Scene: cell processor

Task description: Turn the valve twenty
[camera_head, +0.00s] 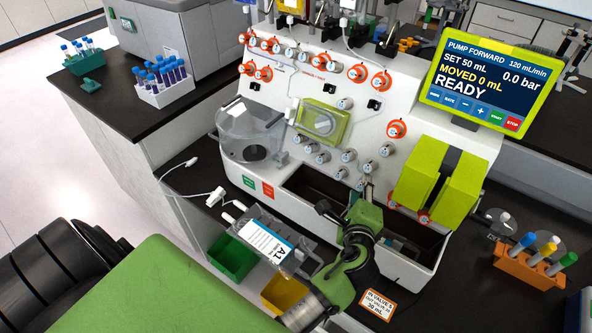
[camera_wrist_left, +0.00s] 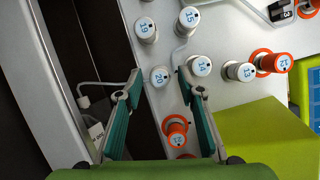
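Valve twenty (camera_wrist_left: 160,77) is a round white-capped knob marked 20 on the pale machine panel. In the left wrist view it shows between the two fingertips of my left gripper (camera_wrist_left: 161,83), with gaps at both sides. The gripper is open and its teal pads hold nothing. I cannot tell how deep the fingers reach around the knob. In the head view, my left gripper (camera_head: 368,194) is at the lower part of the panel, above the dark recess, and largely hides valve twenty. My right gripper is in neither view.
Close by are valve 14 (camera_wrist_left: 202,66), valve 19 (camera_wrist_left: 147,29), valve 15 (camera_wrist_left: 188,18) and an orange-collared valve (camera_wrist_left: 177,130). Yellow-green blocks (camera_head: 420,172) stand to the right. The screen (camera_head: 480,85) reads READY.

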